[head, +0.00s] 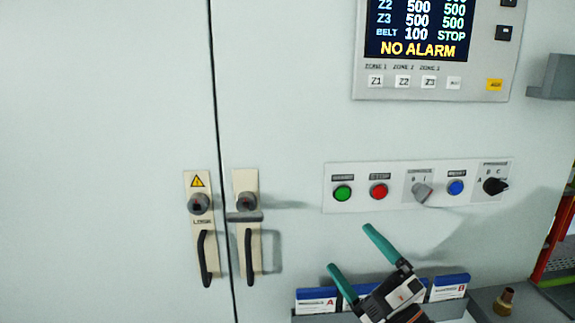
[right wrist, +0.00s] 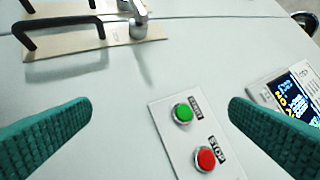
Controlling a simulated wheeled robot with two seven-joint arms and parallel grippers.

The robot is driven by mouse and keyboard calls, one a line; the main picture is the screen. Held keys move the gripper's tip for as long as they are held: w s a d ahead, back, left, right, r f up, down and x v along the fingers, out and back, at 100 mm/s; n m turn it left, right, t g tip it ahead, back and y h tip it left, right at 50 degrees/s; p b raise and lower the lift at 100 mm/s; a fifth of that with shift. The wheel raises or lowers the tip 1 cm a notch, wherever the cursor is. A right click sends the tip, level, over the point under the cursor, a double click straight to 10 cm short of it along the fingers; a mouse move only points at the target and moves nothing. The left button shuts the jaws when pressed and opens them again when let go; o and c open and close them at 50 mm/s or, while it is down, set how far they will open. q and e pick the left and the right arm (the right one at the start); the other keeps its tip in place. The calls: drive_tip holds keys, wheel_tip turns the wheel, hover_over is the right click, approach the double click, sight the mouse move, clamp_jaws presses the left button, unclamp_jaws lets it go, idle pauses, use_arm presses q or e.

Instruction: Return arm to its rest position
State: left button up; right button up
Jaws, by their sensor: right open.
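My right gripper (head: 348,247) is at the lower middle of the head view, below the button panel. Its two green fingers are spread apart with nothing between them. In the right wrist view the open fingers (right wrist: 160,112) stand at left and right, with the panel (right wrist: 165,125) beyond them. The fingers look clear of the panel in the head view. My left gripper is in neither view.
The cabinet front carries a button panel (head: 332,203) with green (head: 342,193), red (head: 379,191) and blue (head: 456,187) buttons. A display (head: 415,30) reads NO ALARM. Door handles (head: 205,258) are at left. A holder with blue-white cards (head: 316,300) sits below.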

drive_tip(key=s+d+f+m+g+h, duration=0.2)
drive_tip(key=s+d+f+m+h, duration=0.25)
drive_tip(key=f+m+h, duration=0.45)
drive_tip(key=s+d+f+m+g+h, duration=0.3)
drive_tip(key=d+f+m+h, duration=0.3)
drive_tip(key=f+m, duration=0.4)
drive_tip(key=s+a+f+m+g+y, duration=0.1)
drive_tip(key=s+f+g, duration=0.5)
drive_tip(key=s, duration=0.4)
drive_tip(key=s+a+f+m+g+y, duration=0.1)
drive_tip(key=s+f+g, duration=0.3)
drive_tip(key=s+f, duration=0.45)
wheel_tip(320, 180, down, 24)
drive_tip(key=s+g, duration=0.2)
drive_tip(key=s+d+f, duration=0.3)
drive_tip(key=s+f, duration=1.3)
drive_tip(key=shift+s+f+n+g+h, duration=0.3)
drive_tip(key=shift+f+g, duration=0.1)
